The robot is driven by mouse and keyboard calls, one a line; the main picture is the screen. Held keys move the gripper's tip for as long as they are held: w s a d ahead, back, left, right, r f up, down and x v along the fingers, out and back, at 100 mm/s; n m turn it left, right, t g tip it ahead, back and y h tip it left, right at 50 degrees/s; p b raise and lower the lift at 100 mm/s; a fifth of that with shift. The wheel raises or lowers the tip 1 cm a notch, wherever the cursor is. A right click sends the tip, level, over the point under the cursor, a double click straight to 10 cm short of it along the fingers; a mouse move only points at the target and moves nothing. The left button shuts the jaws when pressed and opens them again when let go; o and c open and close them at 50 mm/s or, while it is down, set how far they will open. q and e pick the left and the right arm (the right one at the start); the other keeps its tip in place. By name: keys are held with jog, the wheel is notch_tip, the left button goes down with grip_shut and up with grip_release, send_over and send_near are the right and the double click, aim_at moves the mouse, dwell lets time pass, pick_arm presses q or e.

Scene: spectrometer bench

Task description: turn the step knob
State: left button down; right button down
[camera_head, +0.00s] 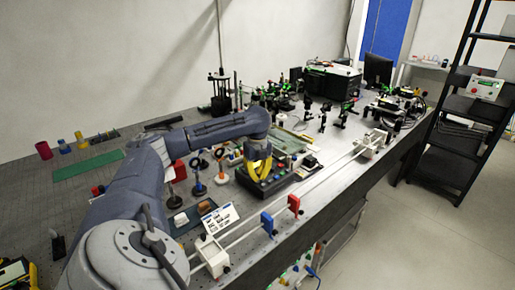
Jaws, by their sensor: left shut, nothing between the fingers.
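My left gripper (259,173), with yellow fingers, is shut and points down over the left part of a black control box (284,184) near the middle of the bench. Small knobs or buttons show on the box's top, but they are too small to tell which is the step knob. The gripper and its fingers hide part of the box top. I cannot tell whether the fingertips touch the box.
Ring-topped posts stand left of the gripper. A white card (220,218) lies in front. Optics crowd the back; a green mat (88,165) lies left.

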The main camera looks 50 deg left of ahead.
pick_arm(q)
jog(key=c, duration=1.3)
grip_release()
jog(key=shift+r, duration=0.1)
notch_tip(320, 180, up, 12)
jog(key=shift+f, duration=0.1)
